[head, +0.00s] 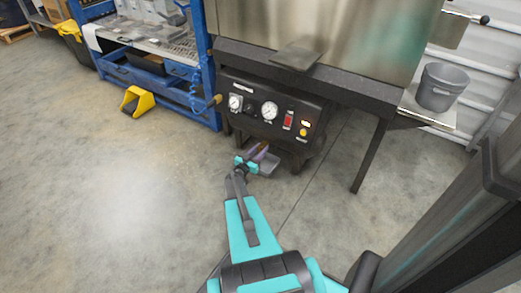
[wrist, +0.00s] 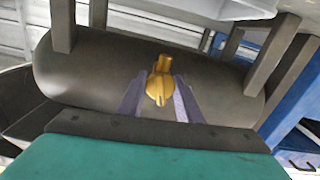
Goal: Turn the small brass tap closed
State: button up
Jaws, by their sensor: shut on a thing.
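The small brass tap (wrist: 158,86) shows in the middle of the wrist view, against a dark rounded tank (wrist: 90,75). My gripper (wrist: 161,92) has its two purple fingers on either side of the tap and is shut on it. In the head view my gripper (head: 257,157) reaches low, just below the black control panel (head: 268,112). The tap is mostly hidden there by the gripper; I cannot clearly tell its handle angle.
The panel has gauges, a red switch and a yellow button. Dark legs (head: 370,155) stand to the right. A blue rack (head: 203,65) and yellow scoop (head: 137,101) are left. The concrete floor at left is clear.

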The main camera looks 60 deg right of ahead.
jog(key=shift+a+m, duration=0.1)
jog(key=shift+m, duration=1.7)
jog(key=o, duration=1)
jog(key=shift+o, duration=0.2)
jog(key=a+p, duration=0.3)
jog(key=a, duration=1)
jog(key=shift+a, duration=0.4)
